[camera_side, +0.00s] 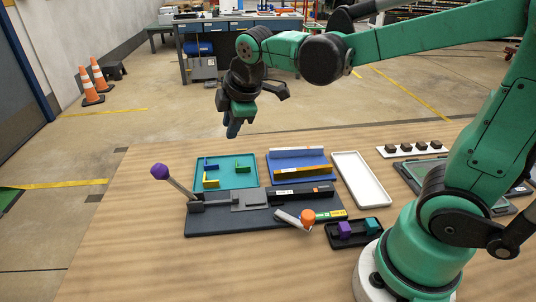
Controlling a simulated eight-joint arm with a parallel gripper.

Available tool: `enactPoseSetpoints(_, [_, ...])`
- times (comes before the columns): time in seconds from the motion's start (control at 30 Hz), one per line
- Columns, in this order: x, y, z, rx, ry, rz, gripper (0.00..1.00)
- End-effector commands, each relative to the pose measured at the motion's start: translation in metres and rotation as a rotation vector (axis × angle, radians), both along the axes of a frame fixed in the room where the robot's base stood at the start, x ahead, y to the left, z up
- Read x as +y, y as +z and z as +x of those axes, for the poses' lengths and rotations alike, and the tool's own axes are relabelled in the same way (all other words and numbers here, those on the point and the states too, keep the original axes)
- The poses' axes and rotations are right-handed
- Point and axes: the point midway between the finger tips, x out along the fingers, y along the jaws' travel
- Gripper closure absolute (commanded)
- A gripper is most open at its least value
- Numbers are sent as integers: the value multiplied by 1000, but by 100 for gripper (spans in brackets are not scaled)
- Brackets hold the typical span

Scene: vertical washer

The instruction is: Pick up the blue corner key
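The blue corner key (210,165) lies in the far left part of a teal tray (237,159) on the wooden table. A yellow corner key (211,182) lies nearer the camera in the same tray. A green corner key (243,168) lies to the right of the blue one. My gripper (233,131) points down and hangs above the table, apart from the keys and above the tray in the picture. Its fingers are seen small and edge-on, so their opening is unclear.
A dark fixture with a purple-knobbed lever (160,171) stands in front of the tray. A blue holder (297,168) with long strips and an empty white tray (361,180) are to the right. A black bin (352,232) holds purple and teal blocks.

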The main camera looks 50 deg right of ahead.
Motion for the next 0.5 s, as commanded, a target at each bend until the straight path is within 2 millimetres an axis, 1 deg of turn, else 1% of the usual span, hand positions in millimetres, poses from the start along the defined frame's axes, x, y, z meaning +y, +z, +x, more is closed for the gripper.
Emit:
enactPoseSetpoints(0.03, [0,-4,16,34,115,-74,78])
enactPoseSetpoints(0.17, [-3,-22,52,136,441,-270,78])
enactPoseSetpoints(0.2, [-3,-30,63,168,541,-325,78])
enactPoseSetpoints(0.33, [-5,-56,90,272,839,-477,78])
enactPoseSetpoints(0.4, [-6,-69,100,317,968,-536,78])
enactPoseSetpoints(0.5, [-6,-84,109,365,1102,-595,78])
